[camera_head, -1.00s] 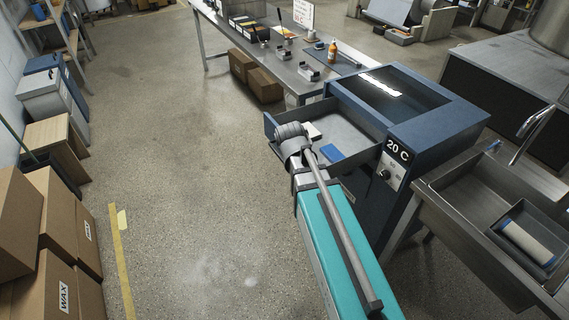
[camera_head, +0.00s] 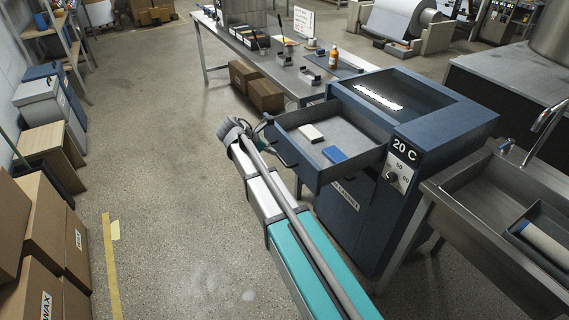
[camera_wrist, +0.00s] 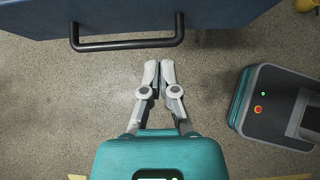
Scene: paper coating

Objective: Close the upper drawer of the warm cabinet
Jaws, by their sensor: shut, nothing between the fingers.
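The warm cabinet (camera_head: 372,225) is dark blue, with a glass top and a "20 C" display with a knob on its front. Its upper drawer (camera_head: 318,178) is pulled out and holds a cream block (camera_head: 311,133) and a blue block (camera_head: 335,154). In the wrist view the drawer front (camera_wrist: 225,20) crosses the top, with its black bar handle (camera_wrist: 128,45). My gripper (camera_wrist: 158,64) is shut and empty, its fingertips just short of the handle, apart from it in the picture. In the head view my arm hides most of the gripper, which is in front of the drawer.
A steel sink (camera_head: 470,190) stands right of the cabinet. A steel workbench (camera_head: 283,68) with bottles and small items is behind it. Cardboard boxes (camera_head: 45,225) stack at the left. The floor (camera_head: 170,170) between is clear.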

